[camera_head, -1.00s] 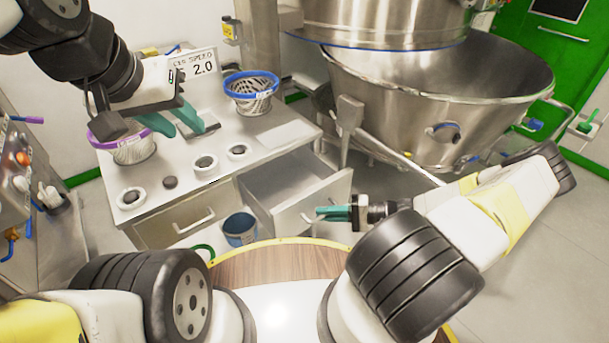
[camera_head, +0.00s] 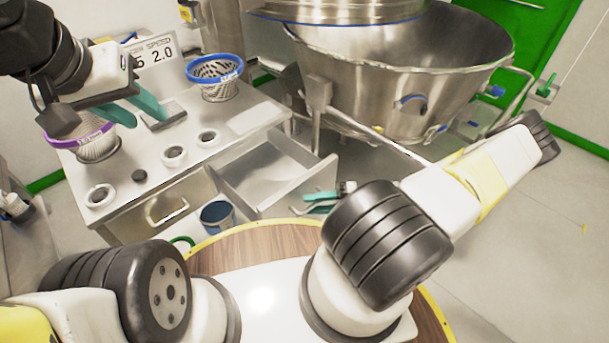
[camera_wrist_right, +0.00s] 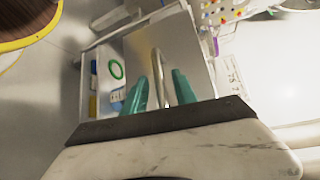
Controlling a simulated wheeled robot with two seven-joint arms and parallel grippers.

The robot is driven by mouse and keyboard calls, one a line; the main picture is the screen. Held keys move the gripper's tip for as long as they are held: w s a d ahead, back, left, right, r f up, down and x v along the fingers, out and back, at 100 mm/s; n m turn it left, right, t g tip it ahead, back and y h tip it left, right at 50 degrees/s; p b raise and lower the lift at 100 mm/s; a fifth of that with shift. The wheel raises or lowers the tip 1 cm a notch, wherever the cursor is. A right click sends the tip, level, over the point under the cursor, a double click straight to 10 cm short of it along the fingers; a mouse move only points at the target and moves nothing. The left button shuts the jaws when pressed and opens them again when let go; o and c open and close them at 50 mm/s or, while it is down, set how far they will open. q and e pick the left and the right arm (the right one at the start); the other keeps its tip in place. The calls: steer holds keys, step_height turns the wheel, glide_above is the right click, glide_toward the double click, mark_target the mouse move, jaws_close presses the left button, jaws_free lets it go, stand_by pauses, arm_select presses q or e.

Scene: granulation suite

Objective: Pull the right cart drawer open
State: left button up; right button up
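The steel cart (camera_head: 128,165) stands at left. Its right drawer (camera_head: 262,172) is well out, and the inside looks empty in the head view. My right gripper (camera_head: 320,202) is at the drawer's front; its teal fingers are spread apart. In the right wrist view the drawer front (camera_wrist_right: 185,50) lies ahead, and its bar handle (camera_wrist_right: 158,72) runs between the fingers with gaps visible on both sides. My left gripper (camera_head: 143,112) is open and empty above the cart top, beside a purple-rimmed basket (camera_head: 97,150). The left drawer (camera_head: 168,208) is shut.
A blue-rimmed basket (camera_head: 215,78), a speed sign (camera_head: 156,54) and several small round pieces stand on the cart. A blue bucket (camera_head: 217,216) is below the drawers. A large steel bowl (camera_head: 400,75) is behind right. Floor at right is clear.

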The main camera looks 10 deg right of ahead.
steer(key=v, duration=0.7)
steer(key=shift+d, duration=0.4)
steer(key=shift+s+r, duration=0.1)
steer(key=w+a+r+n+g+h, duration=0.1)
steer(key=a+r+n+g+h, duration=0.15)
steer(key=r+h, duration=0.65)
steer(key=w+a+r+n+g+h, duration=0.1)
steer(key=r+n+g+h, duration=0.15)
steer(key=r, duration=1.35)
steer(key=s+a+r+t+h, duration=0.1)
steer(key=s+a+r+t, duration=0.2)
steer(key=r, duration=0.5)
steer(key=s+a+r+t+h, duration=0.1)
steer(key=s+a+r+t, duration=0.2)
steer(key=s+r, duration=0.3)
step_height(320, 180, up, 3)
steer(key=shift+a+r+t, duration=0.1)
steer(key=shift+a+t, duration=0.15)
steer(key=shift+t, duration=0.35)
